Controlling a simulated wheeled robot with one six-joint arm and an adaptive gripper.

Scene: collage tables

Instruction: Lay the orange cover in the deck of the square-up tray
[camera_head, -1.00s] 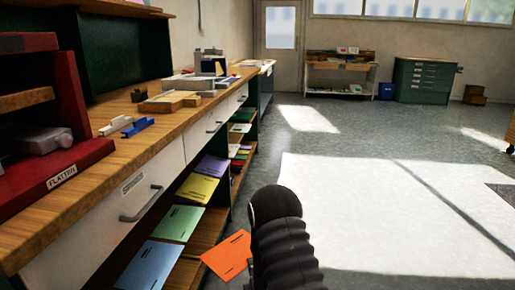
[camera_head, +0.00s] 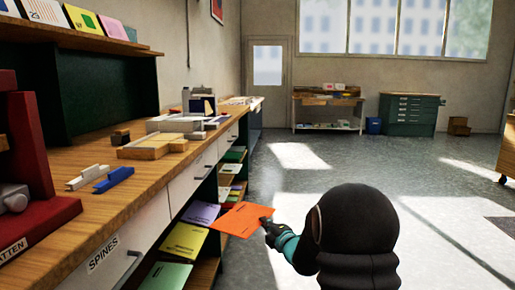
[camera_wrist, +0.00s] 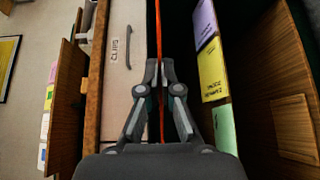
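The orange cover (camera_head: 244,219) is a thin flat sheet held out in front of the shelves, below the bench top's level. My gripper (camera_head: 267,226) is shut on its near right edge. In the wrist view the cover (camera_wrist: 158,40) shows edge-on as a thin orange strip between the fingertips (camera_wrist: 159,76). On the bench are a low pale wooden tray-like piece (camera_head: 152,148) and a grey-white tray-like piece (camera_head: 172,124) behind it. No label is readable on either, so I cannot tell which is the square-up tray.
The wooden bench (camera_head: 120,205) runs along the left with white drawers. A blue strip (camera_head: 114,179) and a white strip (camera_head: 88,176) lie near its front. A red press (camera_head: 25,160) stands at near left. Coloured covers, such as the purple one (camera_head: 201,213), lie on shelves below. The floor right is open.

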